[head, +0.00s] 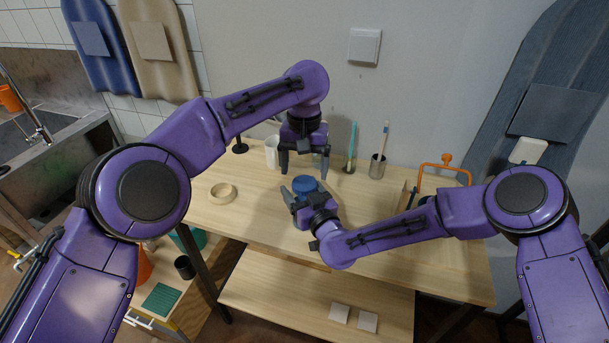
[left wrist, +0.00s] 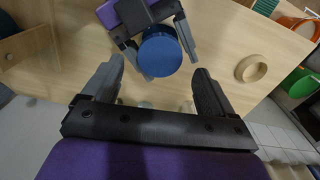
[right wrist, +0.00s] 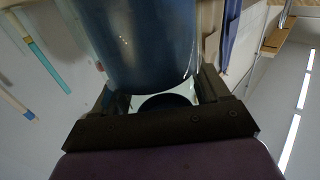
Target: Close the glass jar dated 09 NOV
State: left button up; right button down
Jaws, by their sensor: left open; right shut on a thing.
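No date can be read on the jar. I cannot tell whether the blue top is a lid or the contents.
A wooden ring (head: 222,193) lies left of the jar. The front of the table is partly clear.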

aim_at(304, 182)
pick_arm(q)
jog(key=shift+r, duration=0.35)
jog(key=shift+c, duration=0.3)
notch_tip(304, 182, up, 4)
jog(key=n, duration=0.3)
jog(key=shift+f, duration=0.25)
notch_tip(304, 182, down, 8)
jog(key=shift+f, duration=0.1)
